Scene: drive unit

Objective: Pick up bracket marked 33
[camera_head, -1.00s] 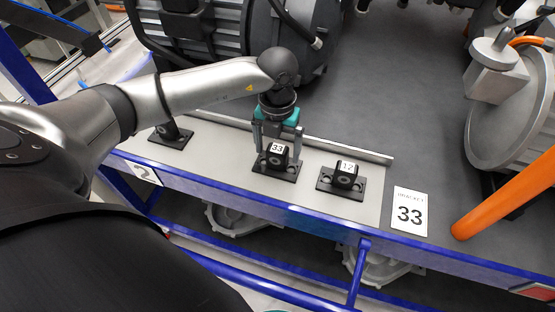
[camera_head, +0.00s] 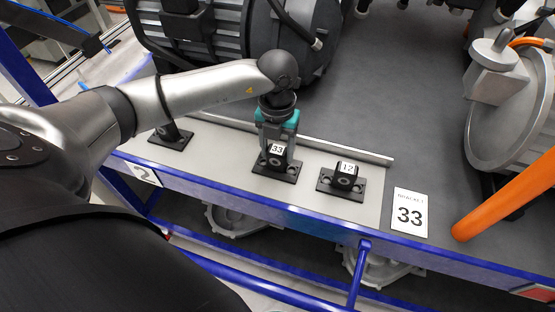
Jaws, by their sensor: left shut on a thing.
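The bracket marked 33 (camera_head: 277,163) is a black block on a flat black base plate, with a white number label on top. It sits on the grey shelf strip (camera_head: 226,168). My left gripper (camera_head: 276,152) comes down over it from above, with a finger on each side of the upright block. It is shut on the bracket, whose base appears to rest on the strip. The bracket marked 12 (camera_head: 344,179) stands just to the right, apart from the gripper. My right gripper is not in view.
Another black bracket (camera_head: 171,135) stands to the left under my arm. A "BRACKET 33" card (camera_head: 410,212) lies to the right. A low metal ledge (camera_head: 330,146) runs behind the brackets. A motor (camera_head: 215,32) stands behind, an orange bar (camera_head: 503,195) at right.

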